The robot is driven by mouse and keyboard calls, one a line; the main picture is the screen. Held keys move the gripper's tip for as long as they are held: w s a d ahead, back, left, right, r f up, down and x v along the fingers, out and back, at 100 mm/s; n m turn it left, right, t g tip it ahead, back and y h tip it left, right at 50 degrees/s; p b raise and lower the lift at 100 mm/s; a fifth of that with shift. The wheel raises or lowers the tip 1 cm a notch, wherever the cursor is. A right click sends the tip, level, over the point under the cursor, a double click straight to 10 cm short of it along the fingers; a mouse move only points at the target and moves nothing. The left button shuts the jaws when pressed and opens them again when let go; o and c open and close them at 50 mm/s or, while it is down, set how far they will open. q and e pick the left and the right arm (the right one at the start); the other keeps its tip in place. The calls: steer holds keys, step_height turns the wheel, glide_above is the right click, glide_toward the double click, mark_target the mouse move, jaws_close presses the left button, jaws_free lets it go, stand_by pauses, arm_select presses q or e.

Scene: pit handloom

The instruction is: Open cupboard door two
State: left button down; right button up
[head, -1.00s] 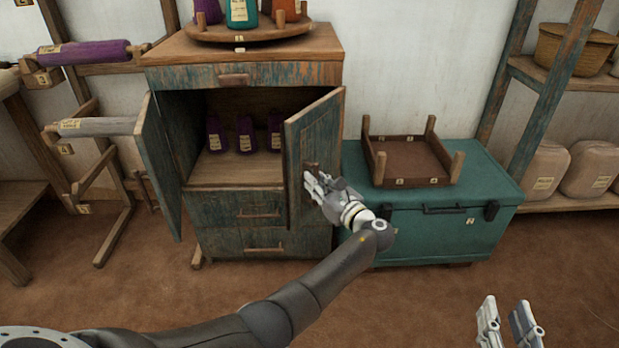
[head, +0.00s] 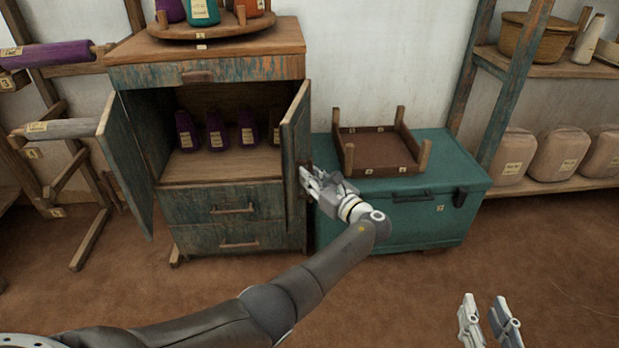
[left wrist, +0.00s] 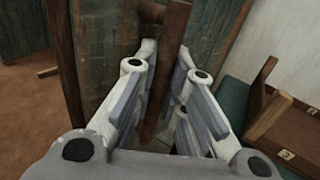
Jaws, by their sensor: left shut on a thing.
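The cupboard (head: 203,185) stands against the wall with both doors swung outward. The left door (head: 123,165) stands wide open. The right door (head: 295,155) is also open, seen nearly edge-on; I cannot tell which one is numbered two. My left gripper (head: 306,176) is at the right door's handle. In the left wrist view its fingers (left wrist: 160,90) are shut around the wooden handle (left wrist: 171,65) of that door. Several purple labelled cones (head: 215,132) stand inside on the shelf. My right gripper (head: 487,315) is at the bottom right, empty, its fingers apart.
A teal chest (head: 425,210) stands right of the cupboard, close to my left gripper, with a brown wooden tray (head: 378,148) on top. A round turntable (head: 210,24) with cones sits on the cupboard. Racks stand at both sides. The floor in front is clear.

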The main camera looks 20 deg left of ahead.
arm_select(q)
steer(key=c, duration=1.5)
jaws_free()
steer(key=v, duration=1.2)
